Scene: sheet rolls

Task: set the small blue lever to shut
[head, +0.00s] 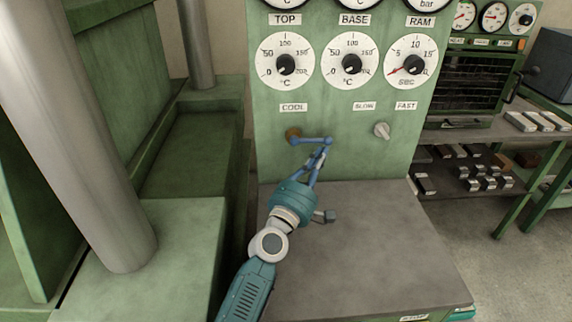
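The fingertips overlap the lever's end in the head view. I cannot tell whether they touch it or are shut on it. My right gripper is not in view.
A grey selector knob (382,130) sits to the right under the SLOW and FAST labels. Three dials are above. A dark flat worktop (400,250) lies below the panel. A thick metal column (85,140) stands at left. Shelves with metal blocks (485,178) are at right.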

